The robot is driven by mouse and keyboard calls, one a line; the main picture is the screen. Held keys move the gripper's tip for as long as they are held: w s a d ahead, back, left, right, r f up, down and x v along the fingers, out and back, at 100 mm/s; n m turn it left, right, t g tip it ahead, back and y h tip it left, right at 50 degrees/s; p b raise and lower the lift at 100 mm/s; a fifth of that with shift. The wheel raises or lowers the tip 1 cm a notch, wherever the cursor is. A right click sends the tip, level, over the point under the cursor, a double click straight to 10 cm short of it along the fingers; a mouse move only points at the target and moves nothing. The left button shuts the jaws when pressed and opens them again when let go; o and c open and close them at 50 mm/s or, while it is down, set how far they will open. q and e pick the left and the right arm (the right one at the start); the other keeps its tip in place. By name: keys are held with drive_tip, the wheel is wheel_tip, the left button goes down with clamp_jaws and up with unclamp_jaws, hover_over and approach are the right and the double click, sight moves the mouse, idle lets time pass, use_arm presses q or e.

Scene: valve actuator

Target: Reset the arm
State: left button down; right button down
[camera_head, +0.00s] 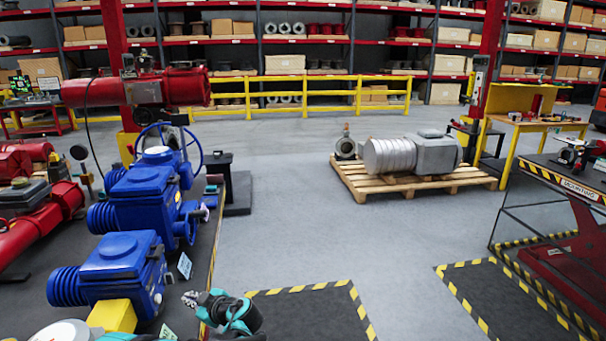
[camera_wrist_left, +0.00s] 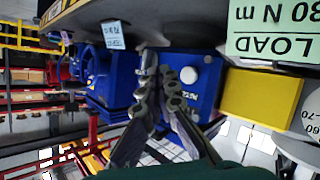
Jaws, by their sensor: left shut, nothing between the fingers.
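The near blue valve actuator (camera_head: 118,258) sits on the dark table, left of the gripper. It shows behind the fingers in the left wrist view (camera_wrist_left: 202,72); I cannot tell if they touch it. A second blue actuator (camera_head: 148,190) with a handwheel stands farther back. A yellow block (camera_head: 113,315) is beside the near actuator. My right gripper is not in view.
A small label card (camera_head: 184,265) stands at the table edge. A green LOAD card (camera_wrist_left: 275,32) is close in the left wrist view. Red actuators (camera_head: 45,222) lie at left. A pallet (camera_head: 420,184) holds a grey machine. The floor between is clear.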

use_arm(q)
drive_tip(key=s+d+m+h, duration=0.5)
drive_tip(key=s+d+m, duration=0.3)
drive_tip(key=s, duration=0.5)
drive_tip(key=s+d+r+m+h, duration=0.1)
drive_tip(key=s+d+m+h, duration=0.5)
drive_tip(key=s, duration=0.8)
drive_tip(key=d+m, duration=0.2)
drive_tip(key=d, duration=0.2)
drive_tip(key=shift+d+h, duration=0.25)
drive_tip(key=shift+h, duration=0.05)
drive_tip(key=shift+s+r, duration=0.1)
drive_tip(key=shift+r, duration=0.05)
